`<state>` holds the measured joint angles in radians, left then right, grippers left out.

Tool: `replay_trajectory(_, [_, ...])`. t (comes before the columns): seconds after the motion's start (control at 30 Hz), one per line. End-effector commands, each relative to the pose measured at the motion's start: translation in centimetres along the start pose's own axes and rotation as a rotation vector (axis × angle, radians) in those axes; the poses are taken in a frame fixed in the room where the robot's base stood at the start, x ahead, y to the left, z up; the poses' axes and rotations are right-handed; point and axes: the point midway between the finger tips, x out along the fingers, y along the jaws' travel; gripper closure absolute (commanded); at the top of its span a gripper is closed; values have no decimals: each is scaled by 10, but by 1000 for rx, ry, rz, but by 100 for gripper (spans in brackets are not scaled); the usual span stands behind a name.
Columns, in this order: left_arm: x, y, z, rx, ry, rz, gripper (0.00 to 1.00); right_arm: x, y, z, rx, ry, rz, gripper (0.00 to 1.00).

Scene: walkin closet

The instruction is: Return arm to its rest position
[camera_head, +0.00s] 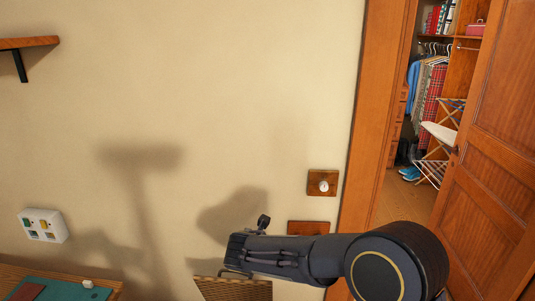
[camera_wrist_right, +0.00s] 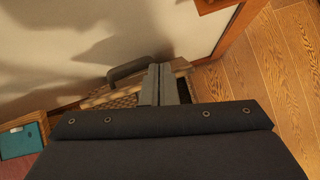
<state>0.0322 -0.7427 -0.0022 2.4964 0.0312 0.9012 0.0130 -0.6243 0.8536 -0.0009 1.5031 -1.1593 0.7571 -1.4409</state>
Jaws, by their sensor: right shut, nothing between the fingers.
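My right arm (camera_head: 300,258) reaches in from the lower right of the head view and extends left in front of the wall. My right gripper's fingers are not clear in that view. In the right wrist view my right gripper (camera_wrist_right: 160,72) is shut, its two grey fingers side by side with nothing between them. Beyond the fingers is a woven basket (camera_wrist_right: 122,98) with a dark handle (camera_wrist_right: 140,66); whether the fingers touch it I cannot tell. The basket also shows below the arm in the head view (camera_head: 232,290). My left gripper is not in view.
An orange-brown door (camera_head: 495,150) stands open at the right, showing hanging clothes (camera_head: 430,85) and a drying rack (camera_head: 430,172). A wall switch (camera_head: 322,183) is beside the frame. A table with a teal item (camera_head: 60,290) is lower left; a shelf (camera_head: 28,42) is upper left.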

Motion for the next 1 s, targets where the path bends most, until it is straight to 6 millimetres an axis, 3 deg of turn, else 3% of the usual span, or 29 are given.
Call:
replay_trajectory(0.03, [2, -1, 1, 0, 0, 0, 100, -12, -29, 16, 144, 16, -19, 100])
replay_trajectory(0.1, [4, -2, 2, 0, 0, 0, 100, -31, -72, 29, 382, 54, -49, 100])
replay_trajectory(0.23, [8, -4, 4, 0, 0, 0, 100, -71, -152, 34, 849, 122, -112, 100])
replay_trajectory(0.37, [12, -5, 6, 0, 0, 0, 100, -112, -220, 19, 1309, 180, -171, 100])
replay_trajectory(0.5, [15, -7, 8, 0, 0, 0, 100, -155, -277, -16, 1796, 242, -234, 100])
replay_trajectory(0.7, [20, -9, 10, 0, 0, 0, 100, -204, -321, -83, 2455, 346, -316, 100])
replay_trajectory(0.83, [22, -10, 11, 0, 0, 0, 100, -222, -328, -119, 2774, 417, -357, 100])
replay_trajectory(1.0, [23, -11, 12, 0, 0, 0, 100, -231, -326, -143, 2993, 483, -389, 100])
